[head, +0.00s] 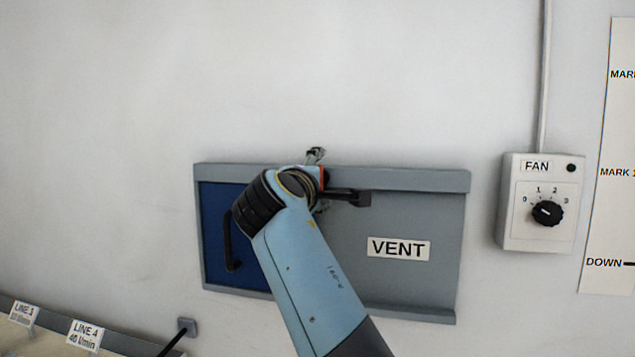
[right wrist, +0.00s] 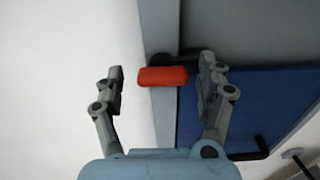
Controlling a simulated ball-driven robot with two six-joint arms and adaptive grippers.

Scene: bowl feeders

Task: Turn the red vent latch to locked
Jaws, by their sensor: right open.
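The red vent latch (right wrist: 163,77) lies between the two fingers of my right gripper (right wrist: 161,68) in the right wrist view. The fingers are open, with a gap on each side of the latch. In the head view only a sliver of the red latch (head: 322,177) shows at the top edge of the vent, behind my right gripper (head: 317,182) and wrist. The grey vent panel (head: 420,285) carries a VENT label (head: 398,248). My left gripper is not in view.
A blue panel (head: 215,270) with a black handle (head: 229,240) is at the vent's left. A black bracket (head: 350,197) sits right of the latch. A FAN control box (head: 518,228) with a black knob is farther right. The wall above is clear.

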